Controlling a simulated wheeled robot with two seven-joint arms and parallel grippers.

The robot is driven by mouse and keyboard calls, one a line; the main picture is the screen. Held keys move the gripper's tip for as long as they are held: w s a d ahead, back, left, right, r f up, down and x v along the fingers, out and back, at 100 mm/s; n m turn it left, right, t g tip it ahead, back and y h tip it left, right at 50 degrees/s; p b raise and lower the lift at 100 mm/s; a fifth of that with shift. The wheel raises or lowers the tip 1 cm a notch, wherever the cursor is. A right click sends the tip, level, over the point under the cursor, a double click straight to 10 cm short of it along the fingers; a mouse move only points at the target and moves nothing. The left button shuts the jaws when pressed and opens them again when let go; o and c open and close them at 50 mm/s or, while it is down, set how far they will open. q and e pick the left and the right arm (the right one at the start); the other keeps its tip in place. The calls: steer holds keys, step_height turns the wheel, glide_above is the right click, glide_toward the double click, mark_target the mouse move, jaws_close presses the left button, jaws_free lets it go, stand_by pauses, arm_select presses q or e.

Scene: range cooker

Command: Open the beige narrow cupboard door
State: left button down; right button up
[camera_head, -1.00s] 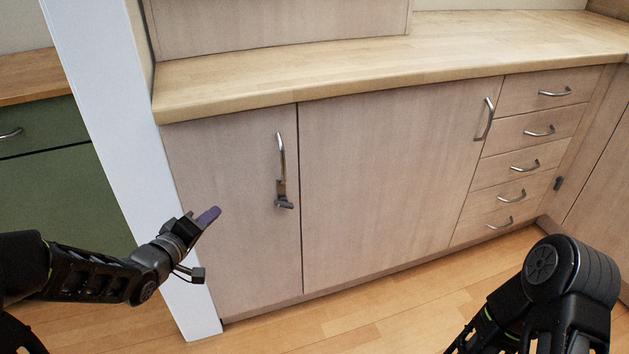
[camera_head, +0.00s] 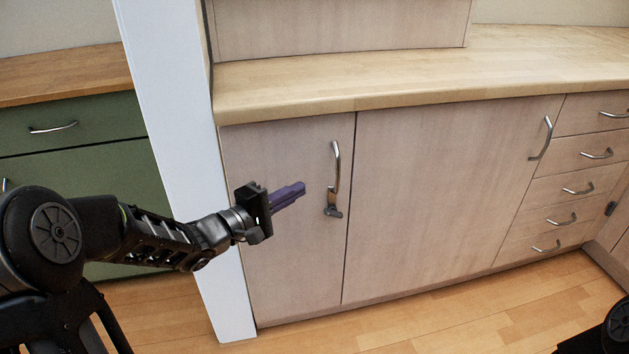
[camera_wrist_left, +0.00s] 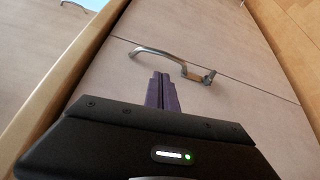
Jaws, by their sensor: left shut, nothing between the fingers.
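The narrow beige cupboard door (camera_head: 290,255) is closed, left of a wider beige door. Its vertical metal handle (camera_head: 336,165) is near its right edge, with a small metal latch piece (camera_head: 333,207) at the handle's lower end. My left gripper (camera_head: 303,187), with purple fingers, is shut and empty in front of this door, just left of the handle and apart from it. In the left wrist view the shut fingers (camera_wrist_left: 162,90) point toward the handle (camera_wrist_left: 150,52), and the latch piece (camera_wrist_left: 210,77) lies right of them. My right gripper is out of view.
The wider beige door (camera_head: 430,200) and a stack of drawers (camera_head: 565,190) are to the right. A wooden worktop (camera_head: 400,75) overhangs the doors. A white post (camera_head: 180,150) and a green cabinet (camera_head: 80,190) stand to the left. The wooden floor (camera_head: 440,325) in front looks clear.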

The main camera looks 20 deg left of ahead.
mark_target(326, 175)
arm_select(q)
steer(key=b+x, duration=0.2)
steer(key=x, duration=0.6)
steer(key=shift+w+d+f+b, duration=0.15)
steer(key=shift+w+b, duration=0.05)
steer(key=shift+b, duration=0.15)
steer(key=shift+w+d, duration=0.3)
steer(key=shift+w, duration=0.3)
